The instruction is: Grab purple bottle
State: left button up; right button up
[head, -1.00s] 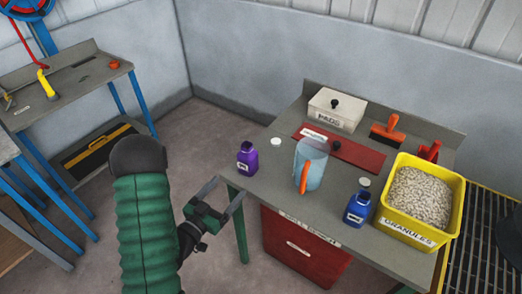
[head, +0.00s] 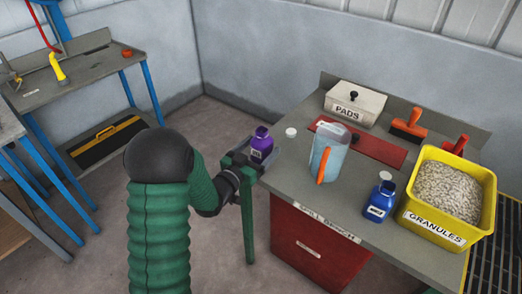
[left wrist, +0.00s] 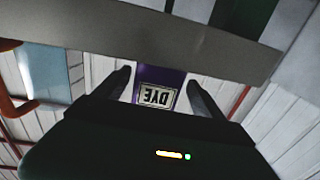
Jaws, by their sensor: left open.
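The purple bottle (head: 262,143) stands upright at the left edge of the grey bench (head: 300,205). In the left wrist view the bottle (left wrist: 160,80) appears upside down, its DYE label between my two fingers. My left gripper (head: 258,158) is at the bench edge, with its fingers around the lower part of the bottle. The left gripper also shows in the left wrist view (left wrist: 162,92), open, with a finger on each side of the bottle. Whether either finger touches it I cannot tell. My right gripper is not in view.
A clear jug with an orange handle (head: 327,152), a white cap (head: 291,132) and a blue bottle (head: 379,200) stand on the bench. Behind are a PADS box (head: 354,101), a red mat (head: 375,149) and an orange-handled brush (head: 409,123). A yellow GRANULES bin (head: 437,230) stands at the right.

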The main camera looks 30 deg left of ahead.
aim_at(266, 143)
pick_arm(q)
jog(key=w, duration=0.3)
jog(key=shift+d, duration=0.25)
jog(key=shift+a, duration=0.1)
grip_shut()
